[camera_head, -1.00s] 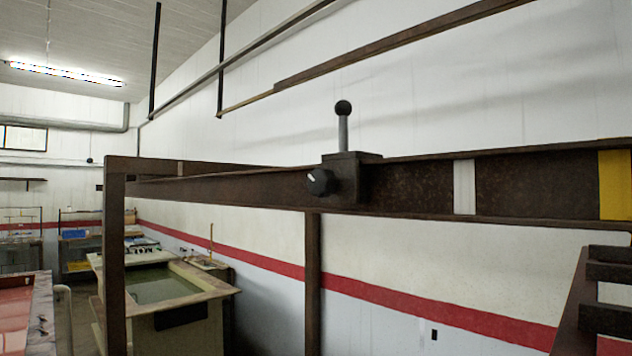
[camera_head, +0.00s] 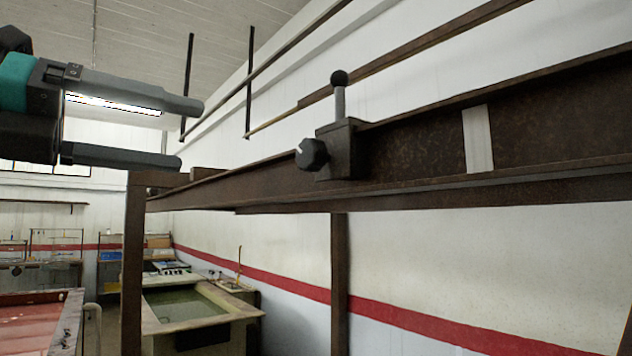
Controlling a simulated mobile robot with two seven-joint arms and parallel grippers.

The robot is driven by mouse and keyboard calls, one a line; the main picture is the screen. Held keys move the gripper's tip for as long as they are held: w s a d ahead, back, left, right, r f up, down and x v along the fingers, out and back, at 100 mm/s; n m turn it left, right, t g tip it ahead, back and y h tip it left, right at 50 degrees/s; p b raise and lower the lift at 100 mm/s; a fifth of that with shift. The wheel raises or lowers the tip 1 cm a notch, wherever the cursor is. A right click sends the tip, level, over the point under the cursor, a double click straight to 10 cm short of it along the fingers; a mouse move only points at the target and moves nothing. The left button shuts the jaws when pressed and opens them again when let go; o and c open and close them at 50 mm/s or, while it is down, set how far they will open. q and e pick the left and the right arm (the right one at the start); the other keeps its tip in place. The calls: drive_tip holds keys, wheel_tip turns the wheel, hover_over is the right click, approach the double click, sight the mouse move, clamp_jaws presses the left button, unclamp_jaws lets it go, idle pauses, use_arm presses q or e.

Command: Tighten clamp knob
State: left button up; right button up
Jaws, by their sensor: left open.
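The clamp knob (camera_head: 312,154) is a black faceted knob with a small white mark. It sits on the front left face of a dark clamp block (camera_head: 342,150) on the brown rail (camera_head: 420,146). A grey post with a black ball handle (camera_head: 339,90) stands upright on top of the block. My left gripper (camera_head: 192,134) comes in from the upper left, its two grey fingers apart with nothing between them. It points right toward the knob, with a clear gap between. My right gripper is not in view.
A pale band (camera_head: 477,140) marks the rail right of the clamp. A rusty upright post (camera_head: 133,262) stands at the rail's left end. A tank of greenish liquid (camera_head: 190,303) stands below, and a reddish tray (camera_head: 32,325) lies at lower left. Overhead bars (camera_head: 410,54) run above.

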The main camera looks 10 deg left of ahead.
sight(305, 156)
use_arm(q)
drive_tip(key=p+x, duration=0.1)
drive_tip(key=x, duration=0.4)
drive_tip(key=p+x, duration=0.1)
drive_tip(key=x, duration=0.4)
drive_tip(key=s+d+p+x, duration=0.1)
drive_tip(key=x, duration=0.4)
drive_tip(key=shift+w+d+p, duration=0.2)
drive_tip(key=shift+d+p, duration=0.05)
drive_tip(key=shift+p, duration=0.15)
drive_tip(key=shift+w+d+f, duration=0.1)
drive_tip(key=shift+w+d, duration=0.2)
drive_tip(key=shift+w, duration=0.05)
clamp_jaws()
